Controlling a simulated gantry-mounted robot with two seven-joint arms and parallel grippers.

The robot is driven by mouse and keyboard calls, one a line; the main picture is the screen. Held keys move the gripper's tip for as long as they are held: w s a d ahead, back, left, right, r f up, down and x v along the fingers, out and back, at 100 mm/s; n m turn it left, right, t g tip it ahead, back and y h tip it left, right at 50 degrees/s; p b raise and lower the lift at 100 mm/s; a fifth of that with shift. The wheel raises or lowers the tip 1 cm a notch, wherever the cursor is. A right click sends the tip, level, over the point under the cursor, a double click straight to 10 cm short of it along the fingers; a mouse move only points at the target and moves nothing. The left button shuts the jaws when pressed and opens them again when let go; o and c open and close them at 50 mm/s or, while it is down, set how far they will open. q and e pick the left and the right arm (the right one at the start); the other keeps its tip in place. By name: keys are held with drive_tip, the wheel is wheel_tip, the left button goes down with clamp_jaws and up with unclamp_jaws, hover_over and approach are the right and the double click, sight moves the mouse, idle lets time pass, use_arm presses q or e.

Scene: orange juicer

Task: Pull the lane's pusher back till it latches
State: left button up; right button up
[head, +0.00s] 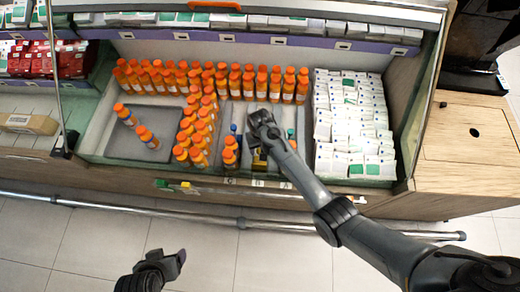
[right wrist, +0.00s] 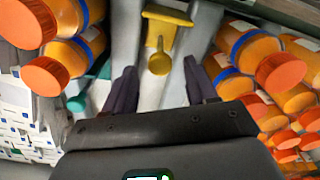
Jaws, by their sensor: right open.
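The lane's yellow pusher (right wrist: 168,28) shows at the top middle of the right wrist view, with a round yellow knob (right wrist: 160,63) facing the camera. In the head view the yellow pusher (head: 259,160) is partly hidden beside my right gripper, near the bin's front. My right gripper (head: 262,130) is over the lane, with its arm from the lower right. In the wrist view its two dark fingers (right wrist: 160,88) are apart, one on each side below the knob, with nothing seen between them. My left gripper (head: 170,264) is low in the head view, away from the bin; its jaws are unclear.
Orange-capped bottles (head: 200,125) stand in rows left of the lane; they flank it closely in the wrist view (right wrist: 255,50). White boxes (head: 348,120) fill the right. A metal rail (head: 140,209) runs along the front. The floor (head: 80,245) is clear.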

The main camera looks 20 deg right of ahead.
drive_tip(key=shift+f, duration=0.9)
clamp_jaws()
